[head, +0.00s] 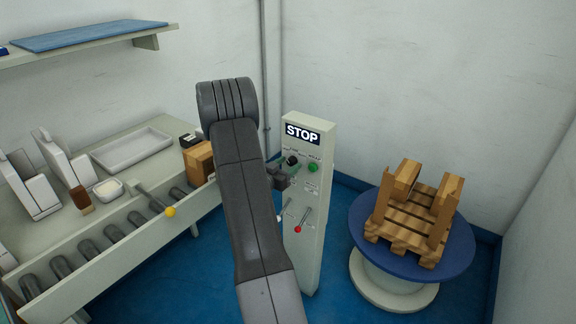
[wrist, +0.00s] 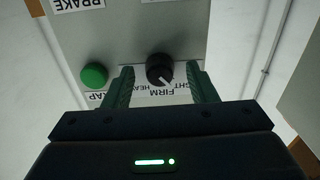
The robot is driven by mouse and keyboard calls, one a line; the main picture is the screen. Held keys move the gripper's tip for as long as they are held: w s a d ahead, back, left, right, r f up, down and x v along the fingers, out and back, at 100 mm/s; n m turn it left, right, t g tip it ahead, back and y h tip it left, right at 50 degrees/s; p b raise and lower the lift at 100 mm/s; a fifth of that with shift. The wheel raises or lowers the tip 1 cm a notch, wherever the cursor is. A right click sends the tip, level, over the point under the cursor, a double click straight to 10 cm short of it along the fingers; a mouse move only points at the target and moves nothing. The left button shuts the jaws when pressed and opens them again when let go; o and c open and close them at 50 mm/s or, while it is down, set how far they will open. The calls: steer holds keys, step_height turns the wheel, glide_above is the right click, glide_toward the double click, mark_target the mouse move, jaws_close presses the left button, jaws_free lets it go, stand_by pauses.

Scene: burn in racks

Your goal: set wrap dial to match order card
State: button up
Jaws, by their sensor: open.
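The wrap dial is a black knob with a white pointer line, on the front of the pale control post (head: 309,225). It shows in the wrist view (wrist: 159,68), where the picture is upside down, and in the head view (head: 292,160). The labels by it include FIRM and partly hidden words that look like LIGHT and HEAVY. The pointer slants to the lower right in the wrist view, near the gap between FIRM and the LIGHT-like label. My gripper (wrist: 162,86) is open, a finger on each side of the dial; contact cannot be told. I cannot make out an order card.
A green button (wrist: 94,75) sits beside the dial. Lower on the post are a red-tipped lever (head: 300,226) and a STOP sign (head: 302,133) is on top. A roller conveyor (head: 120,235) stands left; a blue turntable (head: 455,262) with a wooden pallet (head: 415,215) stands right.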

steer(key=v, duration=1.3)
steer(key=x, duration=1.3)
steer(key=shift+w+d, duration=0.2)
steer(key=shift+w, duration=0.1)
steer(key=shift+s+a, duration=0.1)
